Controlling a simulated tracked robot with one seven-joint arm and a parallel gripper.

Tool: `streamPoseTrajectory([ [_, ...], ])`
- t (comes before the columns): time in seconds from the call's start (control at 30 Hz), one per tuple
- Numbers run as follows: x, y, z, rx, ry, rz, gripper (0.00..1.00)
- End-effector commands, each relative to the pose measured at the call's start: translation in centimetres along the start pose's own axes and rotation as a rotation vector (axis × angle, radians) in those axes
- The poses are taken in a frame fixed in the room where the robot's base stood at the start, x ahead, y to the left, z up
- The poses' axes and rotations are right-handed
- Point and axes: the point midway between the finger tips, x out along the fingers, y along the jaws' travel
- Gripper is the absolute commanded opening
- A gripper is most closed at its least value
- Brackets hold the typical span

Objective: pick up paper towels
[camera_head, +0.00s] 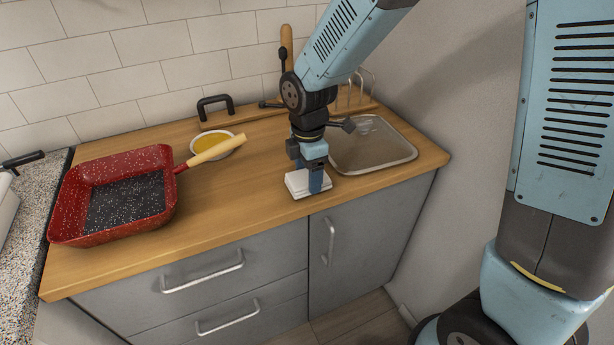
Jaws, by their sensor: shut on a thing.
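The paper towels (297,183) show as a small white folded stack on the wooden counter, near its front edge and just left of the sink. My gripper (316,182) points down at the stack and is shut on it. The near finger covers part of the stack's right side. The far finger is mostly hidden. The stack looks to be at counter level; I cannot tell whether it is lifted.
A red speckled pan (75,200) stands at the left, its pale handle reaching over a yellow-filled bowl (214,145). The sink (385,150) and a faucet are behind and right of my gripper. The counter's middle front is clear.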

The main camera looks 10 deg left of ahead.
Motion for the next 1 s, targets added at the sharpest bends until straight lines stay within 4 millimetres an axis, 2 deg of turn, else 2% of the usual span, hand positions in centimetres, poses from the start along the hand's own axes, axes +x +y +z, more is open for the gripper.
streamPoseTrajectory([
  [0.2, -3.1, -0.1, 0.1, 0.002, 0.000, 0.004, 0.40],
  [0.6, -9.0, -5.0, 2.2, 0.002, -0.001, 0.004, 0.40],
  [0.8, -10.4, -8.3, 3.5, 0.002, 0.000, 0.003, 0.40],
  [1.0, -11.6, -10.8, 4.6, 0.002, -0.001, 0.002, 0.40],
])
